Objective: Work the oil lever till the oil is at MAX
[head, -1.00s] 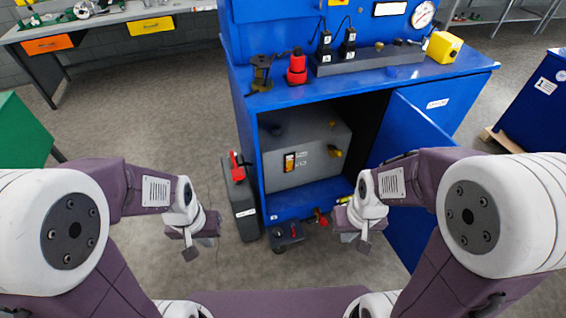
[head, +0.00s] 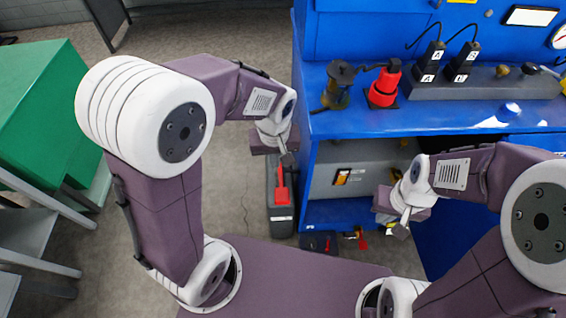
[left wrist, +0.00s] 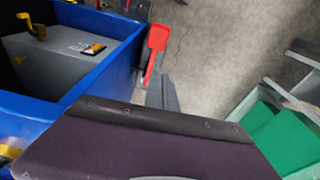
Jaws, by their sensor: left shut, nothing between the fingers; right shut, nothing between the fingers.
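My left gripper (head: 288,158) is shut and empty, above the far end of a dark box with a red handle (head: 283,196) on the floor left of the blue cabinet. I cannot tell whether it touches anything. The red handle also shows in the left wrist view (left wrist: 157,38), beyond my grey fingertips (left wrist: 160,96). My right gripper (head: 402,226) is shut and empty in front of the cabinet opening. Inside the cabinet stands a grey tank (head: 377,182) with a small orange-lit window (head: 341,177). A yellow lever (left wrist: 32,26) shows on it. No MAX mark is readable.
On the blue cabinet top (head: 440,122) stand a dark brass-coloured tool (head: 338,83), a red tool (head: 384,84) and a grey block (head: 480,88) with black plugs. A green bench (head: 45,110) stands at the left. Grey floor lies between.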

